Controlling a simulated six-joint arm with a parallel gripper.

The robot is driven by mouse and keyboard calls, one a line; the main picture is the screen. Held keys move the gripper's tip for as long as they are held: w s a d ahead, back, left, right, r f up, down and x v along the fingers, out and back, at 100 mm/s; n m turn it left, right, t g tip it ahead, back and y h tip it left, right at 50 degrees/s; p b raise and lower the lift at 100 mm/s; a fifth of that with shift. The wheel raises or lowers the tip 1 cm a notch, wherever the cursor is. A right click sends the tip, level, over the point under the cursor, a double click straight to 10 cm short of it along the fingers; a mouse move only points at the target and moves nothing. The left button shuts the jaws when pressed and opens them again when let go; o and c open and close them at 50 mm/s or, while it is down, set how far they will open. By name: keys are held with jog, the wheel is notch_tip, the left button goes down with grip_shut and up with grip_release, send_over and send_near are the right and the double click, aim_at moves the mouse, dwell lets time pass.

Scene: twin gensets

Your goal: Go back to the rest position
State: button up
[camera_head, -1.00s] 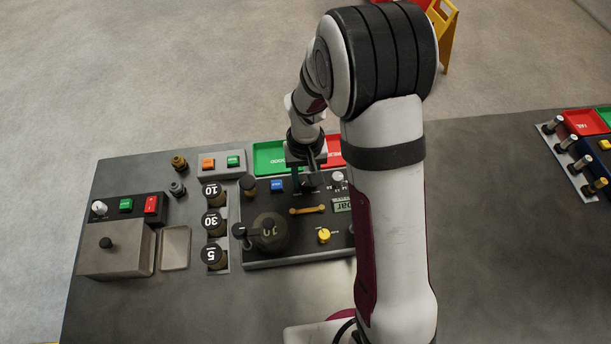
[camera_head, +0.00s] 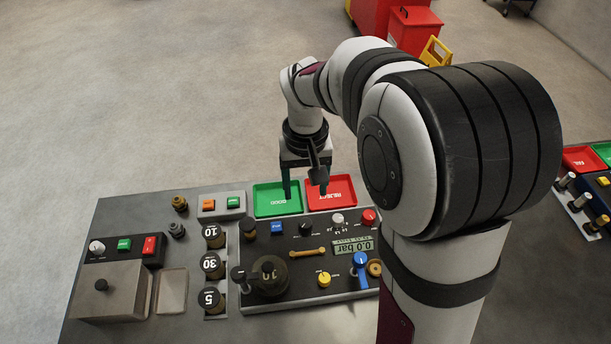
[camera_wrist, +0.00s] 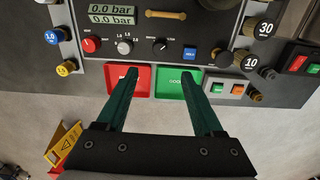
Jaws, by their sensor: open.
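My gripper (camera_head: 304,190) is open and empty. In the head view its fingers hang above the green GOOD tray (camera_head: 266,197) and the red REJECT tray (camera_head: 345,187) at the back of the bench. In the wrist view the two dark green fingers of the gripper (camera_wrist: 158,88) stand wide apart, with the red tray (camera_wrist: 141,86) and green tray (camera_wrist: 172,91) between and beyond their tips. Both trays look empty where visible. My arm hides part of the bench on the right.
The dark test panel (camera_head: 312,292) with knobs and a 0.0 bar display lies in front of the trays. Several round numbered weights (camera_head: 211,264) stand left of it. A grey box (camera_head: 120,292) sits at far left. Open floor (camera_head: 150,100) lies behind the bench.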

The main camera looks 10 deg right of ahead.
notch_tip(320, 180, up, 3)
jog(key=shift+r, duration=0.1)
dwell(0.3)
jog(key=s+m+y, duration=0.1)
jog(key=s+m, duration=0.4)
jog(key=s, duration=1.8)
jog(key=shift+d+r+y, duration=0.35)
jog(key=shift+r+y, duration=0.05)
jog(key=shift+r, duration=0.05)
